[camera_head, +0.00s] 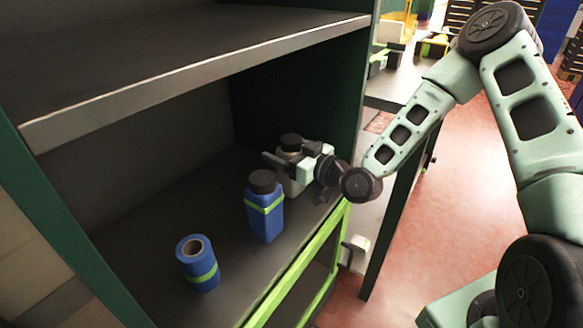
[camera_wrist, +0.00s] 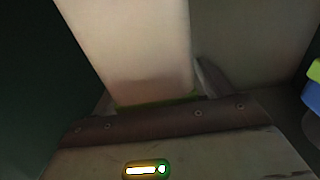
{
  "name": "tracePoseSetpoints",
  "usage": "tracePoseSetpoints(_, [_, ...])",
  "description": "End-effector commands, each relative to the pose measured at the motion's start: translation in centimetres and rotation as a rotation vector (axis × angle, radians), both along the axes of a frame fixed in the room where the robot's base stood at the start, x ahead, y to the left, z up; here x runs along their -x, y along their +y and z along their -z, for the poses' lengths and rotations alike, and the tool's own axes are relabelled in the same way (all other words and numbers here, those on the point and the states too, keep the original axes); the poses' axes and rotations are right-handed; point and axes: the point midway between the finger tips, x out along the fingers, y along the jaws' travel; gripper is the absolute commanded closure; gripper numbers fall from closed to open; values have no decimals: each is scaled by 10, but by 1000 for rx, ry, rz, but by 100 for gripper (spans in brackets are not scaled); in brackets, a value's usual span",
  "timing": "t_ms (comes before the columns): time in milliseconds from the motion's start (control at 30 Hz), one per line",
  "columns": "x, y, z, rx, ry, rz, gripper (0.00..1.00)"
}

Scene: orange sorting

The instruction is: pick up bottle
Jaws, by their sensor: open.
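A pale bottle with a black cap (camera_head: 291,141) stands on the lower shelf, partly hidden behind my gripper (camera_head: 286,160). My gripper is open, with its fingers at the bottle's upper part. A pale surface, seemingly this bottle (camera_wrist: 135,45), fills the middle of the wrist view close to the palm, between the dark fingers. I cannot tell whether the fingers touch it. A blue bottle with a black cap and green band (camera_head: 264,212) stands upright just left and in front of my gripper. A blue and green edge, seemingly of it, shows at the right of the wrist view (camera_wrist: 312,92).
A blue cylinder with a green band and open top (camera_head: 200,268) stands on the lower shelf (camera_head: 160,225) at front left. An upper shelf board (camera_head: 180,75) hangs above. A green side panel (camera_head: 352,90) is close behind my gripper. A green rail (camera_head: 300,262) lines the front edge.

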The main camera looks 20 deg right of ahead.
Motion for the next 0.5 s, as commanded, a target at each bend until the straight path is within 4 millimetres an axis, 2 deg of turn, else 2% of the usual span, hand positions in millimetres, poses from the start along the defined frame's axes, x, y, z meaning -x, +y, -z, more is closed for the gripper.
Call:
tracePoseSetpoints(33, [0, 0, 0, 0, 0, 0, 22])
tracePoseSetpoints(233, [0, 0, 0, 0, 0, 0, 77])
tracePoseSetpoints(500, [0, 0, -2, 0, -2, 0, 79])
